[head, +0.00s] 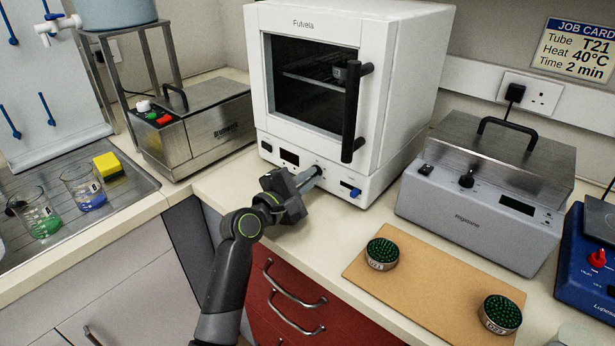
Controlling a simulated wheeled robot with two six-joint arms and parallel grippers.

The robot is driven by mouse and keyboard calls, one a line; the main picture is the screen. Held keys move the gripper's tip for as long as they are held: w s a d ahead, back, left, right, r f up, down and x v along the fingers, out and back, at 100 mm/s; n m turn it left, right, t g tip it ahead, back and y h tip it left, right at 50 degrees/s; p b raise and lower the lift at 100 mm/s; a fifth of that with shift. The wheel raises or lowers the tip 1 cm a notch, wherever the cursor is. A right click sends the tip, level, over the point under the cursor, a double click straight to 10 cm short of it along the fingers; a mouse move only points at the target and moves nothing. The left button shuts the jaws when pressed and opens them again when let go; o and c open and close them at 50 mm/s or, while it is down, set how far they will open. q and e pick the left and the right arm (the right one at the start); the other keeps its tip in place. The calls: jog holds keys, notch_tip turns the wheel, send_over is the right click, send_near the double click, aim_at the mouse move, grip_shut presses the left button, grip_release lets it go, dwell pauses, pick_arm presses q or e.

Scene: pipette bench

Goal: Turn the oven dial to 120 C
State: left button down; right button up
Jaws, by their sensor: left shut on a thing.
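The white Fulvela oven (425,60) stands at the back of the counter with its door closed. My left gripper (316,173) reaches its lower front panel from the left. Its jaws are shut at the middle of that panel, on what looks like the oven dial. The fingers cover the dial, so its pointer and setting cannot be read. A small dark display (289,157) left of the fingers shows no legible value. A black knob (266,146) is at the panel's left and a blue knob (355,192) at its right. My right gripper is not in view.
A grey lidded bath (480,215) stands right of the oven, and a steel bath (205,130) stands left. A tan board (430,285) with two round green-topped racks lies in front.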

pick_arm(q)
jog(key=shift+f+m, duration=0.15)
jog(key=shift+m, duration=0.95)
jog(key=c, duration=1.5)
grip_release()
jog(key=shift+c, duration=0.2)
jog(key=shift+s, duration=0.1)
jog(key=v, duration=1.7)
jog(key=shift+a, duration=0.1)
